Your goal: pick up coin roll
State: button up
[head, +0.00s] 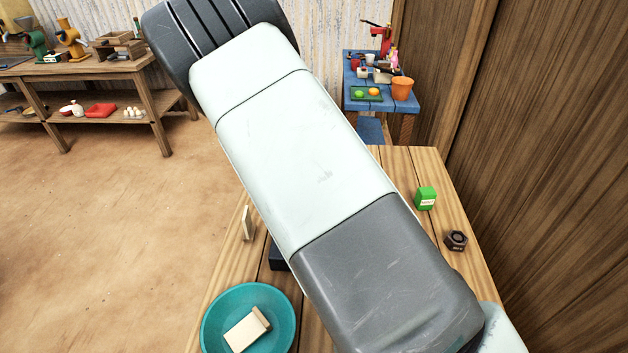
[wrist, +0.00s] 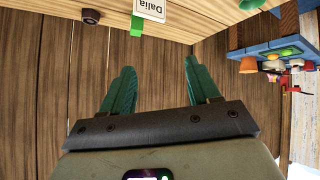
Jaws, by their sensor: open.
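I cannot make out a coin roll for certain in either view; my arm covers much of the table in the head view. My gripper (wrist: 155,82) shows in the wrist view with its two teal fingers spread wide and nothing between them. In the head view its fingers are hidden. A teal bowl (head: 211,338) at the front left of the table holds a cream block with a brown end (head: 245,332).
On the wooden table's right side stand a green box (head: 426,198) and a dark brown hexagonal piece (head: 456,240). A thin cream piece (head: 248,222) stands at the left edge. A dark object (head: 278,257) is partly hidden by my arm. A plank wall (head: 530,130) rises at right.

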jog(key=a+f+t, duration=0.1)
jog(key=a+f, duration=0.2)
jog(key=f, duration=0.2)
jog(key=w+a+f+t+h, duration=0.1)
jog(key=a+f+t, duration=0.1)
jog(key=f, duration=0.2)
jog(key=w+a+f+t, duration=0.1)
jog(key=a+f, duration=0.2)
jog(key=f, duration=0.2)
jog(key=shift+w+a+f+h, duration=0.25)
jog(key=shift+a+f+h, duration=0.05)
jog(key=shift+h, duration=0.1)
notch_tip(320, 180, down, 3)
jog(key=shift+r, duration=0.15)
jog(key=shift+x, duration=1.1)
jog(key=shift+w+d+f, duration=0.15)
jog(key=shift+d+f, duration=0.15)
jog(key=shift+f, duration=0.15)
